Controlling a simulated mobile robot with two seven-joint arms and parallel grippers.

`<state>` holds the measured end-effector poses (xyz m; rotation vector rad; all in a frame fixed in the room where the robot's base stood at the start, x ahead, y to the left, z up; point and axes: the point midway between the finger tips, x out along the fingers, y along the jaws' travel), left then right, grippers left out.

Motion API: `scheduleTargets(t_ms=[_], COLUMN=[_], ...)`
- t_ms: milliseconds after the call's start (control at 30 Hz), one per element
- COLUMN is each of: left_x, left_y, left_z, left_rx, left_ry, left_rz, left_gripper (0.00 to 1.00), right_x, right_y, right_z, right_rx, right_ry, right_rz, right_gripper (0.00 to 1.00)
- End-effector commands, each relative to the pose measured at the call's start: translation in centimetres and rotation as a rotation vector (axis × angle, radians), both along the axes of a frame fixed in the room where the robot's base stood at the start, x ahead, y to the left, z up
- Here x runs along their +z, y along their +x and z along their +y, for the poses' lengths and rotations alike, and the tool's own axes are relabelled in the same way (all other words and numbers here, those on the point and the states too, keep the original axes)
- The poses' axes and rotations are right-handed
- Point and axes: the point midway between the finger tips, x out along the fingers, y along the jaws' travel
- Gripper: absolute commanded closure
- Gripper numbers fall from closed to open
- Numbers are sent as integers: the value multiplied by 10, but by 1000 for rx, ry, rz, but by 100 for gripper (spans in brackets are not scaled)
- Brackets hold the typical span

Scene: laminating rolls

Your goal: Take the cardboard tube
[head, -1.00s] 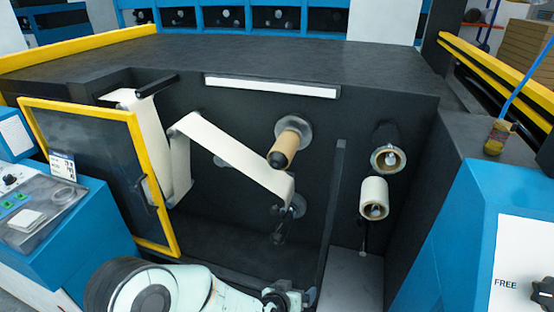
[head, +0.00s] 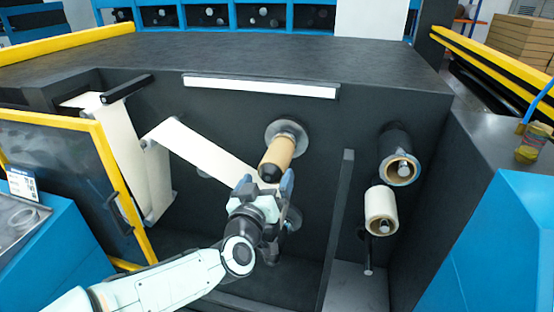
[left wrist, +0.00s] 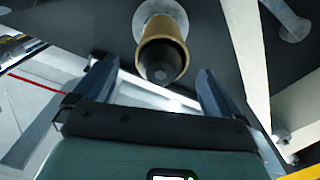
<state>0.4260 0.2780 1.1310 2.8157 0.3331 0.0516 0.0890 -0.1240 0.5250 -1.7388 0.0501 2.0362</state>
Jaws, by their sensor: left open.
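The brown cardboard tube (head: 279,152) sits on a dark spindle that sticks out of the machine's back wall, in front of a round grey flange. In the left wrist view the tube (left wrist: 163,46) is seen nearly end-on, with the dark spindle end in its middle. My left gripper (head: 265,183) is open just below and in front of the tube's near end. In the left wrist view its two fingers (left wrist: 155,85) stand apart, one on each side of the tube's end, and nothing is held. My right gripper is not in view.
A white web (head: 200,145) runs down to the lower roller behind my left gripper. To the right, a dark roll (head: 396,143) hangs above a white roll (head: 380,207), past an upright dark divider (head: 337,220). A yellow-framed door (head: 118,180) stands open at left.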

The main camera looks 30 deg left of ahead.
Motion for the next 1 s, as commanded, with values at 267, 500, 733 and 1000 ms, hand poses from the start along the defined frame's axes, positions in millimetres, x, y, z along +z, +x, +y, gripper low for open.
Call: scheduleTargets(t_ms=[267,500,733,1000], left_x=[2,5,5,5], left_y=[22,56,62,62], left_z=[6,17,19,18], left_rx=[0,-1,0,0], left_ry=[1,1,1,1], left_rz=[1,2,0,1], left_gripper=[2,2,2,57], right_x=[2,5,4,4], right_y=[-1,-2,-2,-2], right_z=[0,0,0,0], right_rx=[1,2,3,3], right_ry=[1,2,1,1], right_rz=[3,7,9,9], right_gripper=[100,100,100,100])
